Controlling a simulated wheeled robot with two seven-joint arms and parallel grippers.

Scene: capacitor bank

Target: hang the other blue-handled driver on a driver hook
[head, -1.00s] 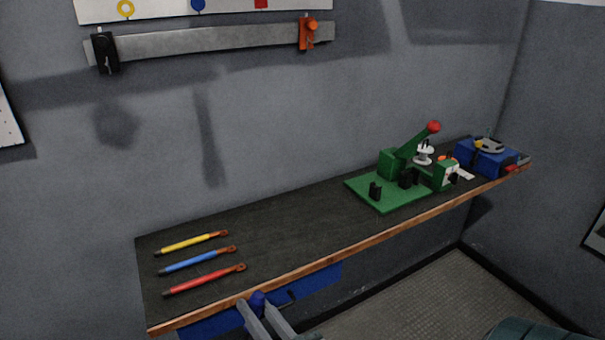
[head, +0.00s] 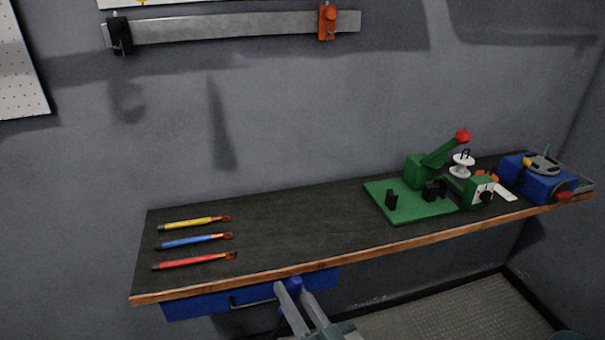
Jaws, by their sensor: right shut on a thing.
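My right gripper (head: 292,291) comes up from the bottom, in front of the bench's front edge. The rest of the driver is hidden by the fingers or too small to tell. A white perforated board (head: 20,70) is cut off at the left edge; no driver hook can be made out on it. My left gripper is not in view.
The dark bench (head: 300,225) holds yellow (head: 188,224), blue (head: 190,241) and red (head: 190,262) rods with copper-coloured ends. A green press (head: 415,200) and a blue tool (head: 540,178) stand right. A blue drawer (head: 195,306) is below. The bench middle is clear.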

